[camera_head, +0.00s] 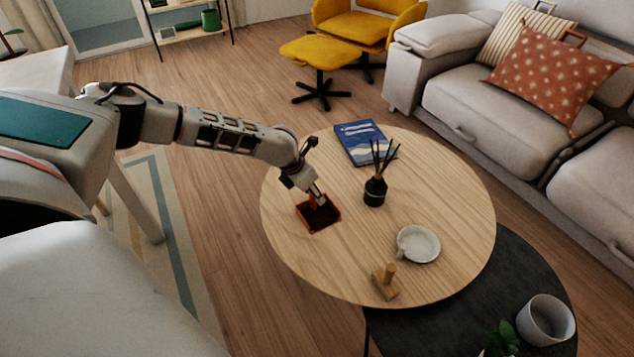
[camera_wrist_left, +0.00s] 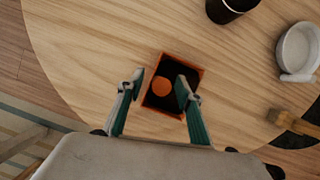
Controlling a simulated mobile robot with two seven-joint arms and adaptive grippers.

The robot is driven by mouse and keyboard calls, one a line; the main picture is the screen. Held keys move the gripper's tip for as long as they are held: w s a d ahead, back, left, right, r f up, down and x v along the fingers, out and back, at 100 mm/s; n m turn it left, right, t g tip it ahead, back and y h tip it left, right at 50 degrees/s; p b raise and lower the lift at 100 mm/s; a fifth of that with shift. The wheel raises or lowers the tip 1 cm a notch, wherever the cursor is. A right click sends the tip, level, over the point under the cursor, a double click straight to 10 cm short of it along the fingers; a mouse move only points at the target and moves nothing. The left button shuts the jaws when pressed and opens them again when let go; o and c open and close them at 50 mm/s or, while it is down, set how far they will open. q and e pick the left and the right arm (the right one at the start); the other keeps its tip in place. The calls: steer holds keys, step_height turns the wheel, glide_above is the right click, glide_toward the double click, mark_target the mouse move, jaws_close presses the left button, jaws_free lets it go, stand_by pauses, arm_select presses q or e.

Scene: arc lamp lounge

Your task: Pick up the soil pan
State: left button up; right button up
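The soil pan is a square, orange-rimmed tray (camera_head: 304,222) with a dark inside, on the left part of the round wooden table. In the left wrist view the same soil pan (camera_wrist_left: 158,109) has a round orange knob (camera_wrist_left: 161,86) standing in it. My left gripper (camera_head: 316,196) reaches down over the pan. In the left wrist view its fingers (camera_wrist_left: 161,84) are open, one on each side of the knob, with gaps showing. The head view partly hides the knob behind the gripper. My right gripper is in neither view.
The round table (camera_head: 345,270) also holds a blue book (camera_head: 361,140), a black reed diffuser (camera_head: 375,191), a white dish (camera_head: 418,243) and a small wooden piece (camera_head: 385,284). A lower dark table (camera_head: 440,330) with a grey pot (camera_head: 546,320) stands at the front right.

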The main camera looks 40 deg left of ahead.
arm_select(q)
jaws_close()
steer(key=shift+r, duration=0.1)
